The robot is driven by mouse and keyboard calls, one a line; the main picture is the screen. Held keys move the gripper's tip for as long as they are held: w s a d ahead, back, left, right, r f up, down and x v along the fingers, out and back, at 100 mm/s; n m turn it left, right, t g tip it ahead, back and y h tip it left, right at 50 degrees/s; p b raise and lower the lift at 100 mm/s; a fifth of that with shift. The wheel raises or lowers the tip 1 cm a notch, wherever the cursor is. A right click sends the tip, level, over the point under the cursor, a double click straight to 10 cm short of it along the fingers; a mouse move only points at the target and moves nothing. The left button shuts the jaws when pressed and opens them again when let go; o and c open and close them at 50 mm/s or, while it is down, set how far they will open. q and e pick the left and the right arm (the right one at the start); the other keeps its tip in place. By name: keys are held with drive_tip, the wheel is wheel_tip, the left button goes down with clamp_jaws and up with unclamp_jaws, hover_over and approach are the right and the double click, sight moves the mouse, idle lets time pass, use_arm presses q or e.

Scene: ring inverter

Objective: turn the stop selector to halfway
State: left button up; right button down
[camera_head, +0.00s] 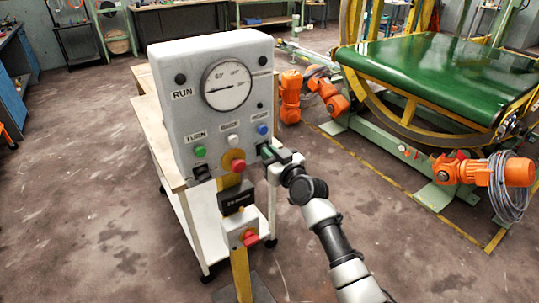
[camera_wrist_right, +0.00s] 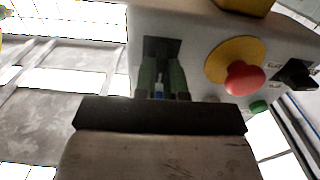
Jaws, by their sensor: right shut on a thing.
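The grey control box (camera_head: 190,115) stands in the middle of the head view. A selector with a dark plate (camera_head: 263,148) is at its lower right and is mostly hidden by my right gripper (camera_head: 269,153). Its label cannot be read. In the right wrist view the same dark plate (camera_wrist_right: 154,45) lies beyond my right fingers (camera_wrist_right: 162,80), which are closed on the selector's knob. Little of the knob shows, so its angle cannot be told. Another dark selector (camera_head: 202,172) is at the lower left of the box. My left gripper is not in view.
A red emergency button (camera_head: 238,166) on a yellow disc is close beside the right gripper. Green (camera_head: 200,151), white (camera_head: 233,139) and blue (camera_head: 262,129) buttons sit above. A dial gauge (camera_head: 227,85) is higher up. A yellow post with another red button (camera_head: 250,238) stands in front.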

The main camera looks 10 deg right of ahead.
drive_tip(key=m, duration=0.6)
drive_tip(key=shift+d+f, duration=0.1)
idle(0.6)
drive_tip(key=c, duration=1.2)
unclamp_jaws()
drive_tip(key=v, duration=1)
drive_tip(key=shift+s+b, duration=0.35)
drive_tip(key=shift+d, duration=0.15)
